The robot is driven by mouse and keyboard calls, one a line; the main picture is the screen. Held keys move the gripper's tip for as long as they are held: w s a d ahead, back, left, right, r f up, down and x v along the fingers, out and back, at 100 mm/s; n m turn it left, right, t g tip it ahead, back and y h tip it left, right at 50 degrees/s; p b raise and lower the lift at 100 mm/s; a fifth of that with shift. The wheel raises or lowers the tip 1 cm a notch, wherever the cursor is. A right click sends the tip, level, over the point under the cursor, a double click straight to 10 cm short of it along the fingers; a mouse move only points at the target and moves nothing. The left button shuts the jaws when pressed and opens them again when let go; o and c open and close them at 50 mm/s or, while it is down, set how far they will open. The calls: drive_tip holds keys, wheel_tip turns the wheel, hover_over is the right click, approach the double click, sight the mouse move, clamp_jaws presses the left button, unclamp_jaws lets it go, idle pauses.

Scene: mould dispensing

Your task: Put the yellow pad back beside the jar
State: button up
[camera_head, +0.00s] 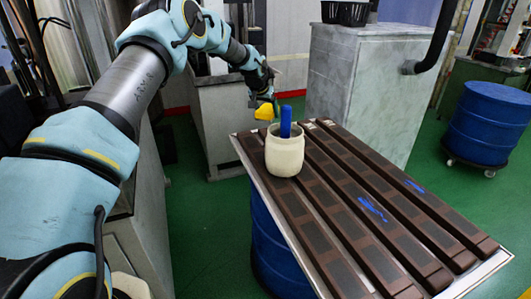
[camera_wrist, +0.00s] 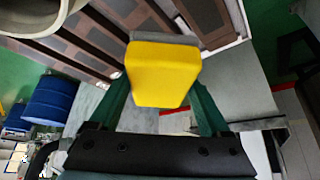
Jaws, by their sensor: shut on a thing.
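My gripper (camera_head: 265,101) is shut on the yellow pad (camera_head: 264,112), holding it in the air just behind and left of the jar, near the board's far left corner. In the wrist view the yellow pad (camera_wrist: 162,74) sits between the two green fingers. The cream jar (camera_head: 284,155) stands upright on the board, with a blue handle-like thing (camera_head: 286,121) sticking up out of its mouth. Part of the jar's rim (camera_wrist: 45,15) shows at the top left of the wrist view.
Several long brown mould bars (camera_head: 385,190) lie on the pale-edged board (camera_head: 253,184), with blue marks on two. A blue drum (camera_head: 268,240) is under the board. A grey cabinet (camera_head: 355,90) stands behind, and another blue drum (camera_head: 488,125) is at the right.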

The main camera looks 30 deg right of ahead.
wheel_tip(320, 180, down, 12)
drive_tip(key=p, duration=0.3)
drive_tip(key=shift+r+p, duration=0.2)
drive_tip(key=shift+p, duration=0.1)
drive_tip(key=shift+f, duration=0.15)
drive_tip(key=shift+f+b, duration=0.35)
drive_tip(key=shift+b, duration=0.2)
drive_tip(key=o, duration=1.1)
drive_tip(key=shift+o, duration=0.2)
drive_tip(key=shift+r, duration=0.1)
drive_tip(key=shift+r+p, duration=0.5)
drive_tip(key=shift+p, duration=0.05)
drive_tip(key=b+v, duration=0.3)
drive_tip(key=v, duration=0.8)
drive_tip(key=shift+s+a+r, duration=0.15)
drive_tip(key=shift+s+r, duration=0.05)
drive_tip(key=shift+r, duration=0.05)
